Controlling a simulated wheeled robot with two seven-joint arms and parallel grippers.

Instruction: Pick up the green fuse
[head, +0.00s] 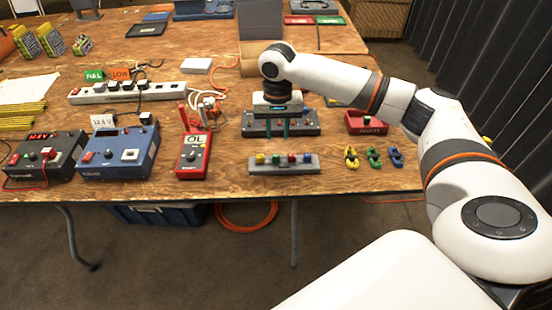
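The green fuse (276,159) stands in a grey fuse block (284,169) near the table's front edge, between a yellow fuse (260,158) and a red fuse (292,158). A blue fuse (307,158) is at the right end. My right gripper (278,134) points down with its two teal fingers apart and nothing seen between them. In the picture it is just above and behind the green fuse, in front of a dark box (309,123). Its height over the table is hard to tell. My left gripper is out of view.
A red multimeter (193,157) stands left of the fuse block. Yellow, green and blue small items (373,157) lie to its right, with a red box (366,123) behind them. Blue (118,158) and dark (46,155) power units stand at the left. Bare wood lies around the fuse block.

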